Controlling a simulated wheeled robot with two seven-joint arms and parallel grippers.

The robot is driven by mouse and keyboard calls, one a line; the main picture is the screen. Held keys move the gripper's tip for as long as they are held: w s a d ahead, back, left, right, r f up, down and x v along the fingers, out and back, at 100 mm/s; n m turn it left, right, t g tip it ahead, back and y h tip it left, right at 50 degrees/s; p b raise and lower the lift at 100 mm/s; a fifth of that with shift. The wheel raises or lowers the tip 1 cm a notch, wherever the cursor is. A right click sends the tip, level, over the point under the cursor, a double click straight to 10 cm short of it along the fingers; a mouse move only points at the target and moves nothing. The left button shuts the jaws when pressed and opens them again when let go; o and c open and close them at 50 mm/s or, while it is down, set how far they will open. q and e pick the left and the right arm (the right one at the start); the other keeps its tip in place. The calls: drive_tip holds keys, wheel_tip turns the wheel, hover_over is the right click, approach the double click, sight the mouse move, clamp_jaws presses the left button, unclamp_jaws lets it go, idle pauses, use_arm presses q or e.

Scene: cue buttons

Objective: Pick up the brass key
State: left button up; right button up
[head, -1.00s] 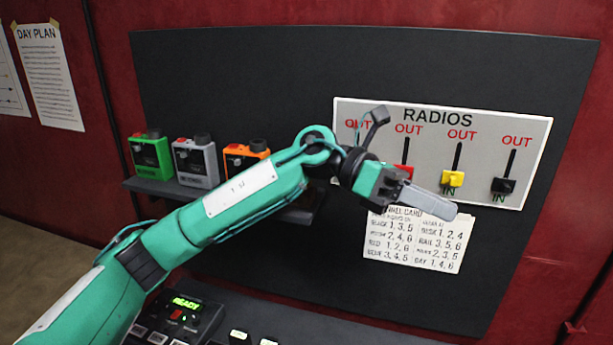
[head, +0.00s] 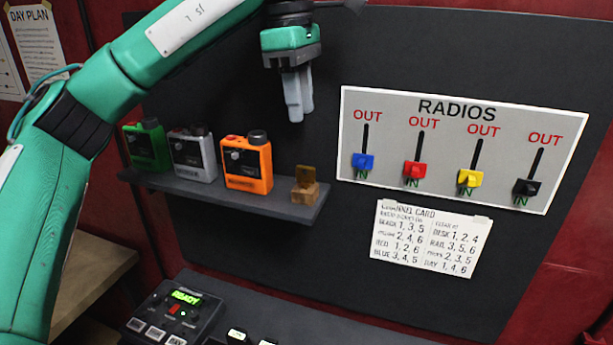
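The brass key (head: 305,174) stands upright in a small wooden block at the right end of the grey shelf. My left gripper (head: 297,112) hangs above the shelf, pointing down, a little above and left of the key and apart from it. Its two fingers are close together with nothing visible between them; whether they fully touch is hard to tell. My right gripper is not in view.
Green (head: 147,146), grey (head: 193,154) and orange (head: 247,163) radios stand on the shelf (head: 225,198) left of the key. A RADIOS board (head: 400,105) with coloured sliders is on the right, a channel card (head: 428,240) below it. A button console (head: 170,315) sits below.

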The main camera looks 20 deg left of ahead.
use_arm(q)
hover_over(305, 166)
drive_tip(key=f, duration=0.7)
drive_tip(key=shift+s+d+p, duration=0.1)
drive_tip(key=shift+s+p, duration=0.2)
drive_tip(key=shift+s, duration=0.05)
drive_tip(key=f+p, duration=0.2)
drive_tip(key=f, duration=0.2)
drive_tip(key=shift+w+f+p, duration=0.3)
drive_tip(key=shift+w+p, duration=0.1)
drive_tip(key=shift+f, duration=0.35)
drive_tip(key=shift+c, duration=0.4)
clamp_jaws()
